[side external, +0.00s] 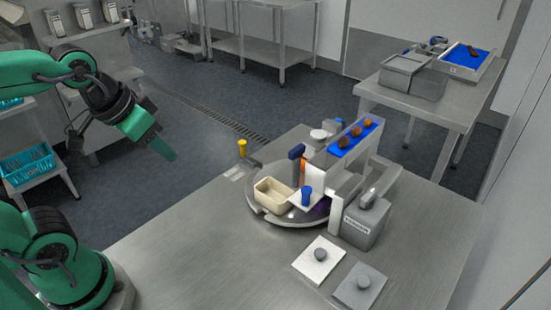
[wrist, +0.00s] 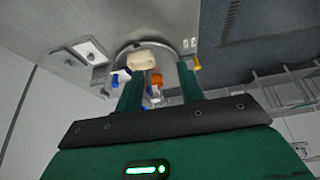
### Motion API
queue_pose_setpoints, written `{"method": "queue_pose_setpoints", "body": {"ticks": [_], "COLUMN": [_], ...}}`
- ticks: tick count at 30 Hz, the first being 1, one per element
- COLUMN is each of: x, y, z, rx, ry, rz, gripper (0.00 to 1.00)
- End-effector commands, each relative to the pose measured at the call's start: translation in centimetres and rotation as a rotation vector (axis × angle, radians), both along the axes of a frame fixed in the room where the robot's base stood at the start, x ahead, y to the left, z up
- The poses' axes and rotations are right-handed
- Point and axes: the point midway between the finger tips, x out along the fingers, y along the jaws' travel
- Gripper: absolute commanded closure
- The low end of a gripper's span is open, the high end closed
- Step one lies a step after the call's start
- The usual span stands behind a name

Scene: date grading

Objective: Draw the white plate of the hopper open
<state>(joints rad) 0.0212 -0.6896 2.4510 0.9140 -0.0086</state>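A white plate (side external: 296,202) with an upright blue knob (side external: 307,195) sits at the foot of the hopper (side external: 322,166), beside a cream tray (side external: 268,201). The hopper has a blue top strip carrying several brown dates. My gripper (side external: 170,156) is raised at the left, well away from the plate and touching nothing. In the wrist view its two green fingers (wrist: 160,72) are spread apart with nothing held. That view also shows the cream tray (wrist: 141,61) and the blue knob (wrist: 115,79) small and far off. How far the plate stands out is hard to tell.
A round grey turntable (side external: 258,209) lies under the tray. A grey labelled box (side external: 362,226) stands right of the hopper. Loose white (side external: 307,264) and grey (side external: 350,294) knobbed plates lie in front. A yellow-topped post (side external: 242,147) stands behind. The table's left front is clear.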

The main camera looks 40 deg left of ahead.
Motion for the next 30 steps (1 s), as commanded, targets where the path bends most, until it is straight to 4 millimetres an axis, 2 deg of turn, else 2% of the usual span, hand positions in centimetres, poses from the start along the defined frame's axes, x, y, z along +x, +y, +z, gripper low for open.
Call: {"method": "queue_pose_setpoints", "body": {"ticks": [9, 17, 23, 30], "x": [4.4, 8.6, 11.8, 15.3], "y": [-2.3, -5.0, -7.5, -10.9], "z": [1.2, 1.3, 0.6, -1.0], "rx": [-0.006, -0.003, 0.004, 0.018], "ry": [0.093, 0.175, 0.238, 0.314], "rz": [-0.053, -0.099, -0.131, -0.169], "gripper": [0.62, 0.62, 0.62, 0.62]}}
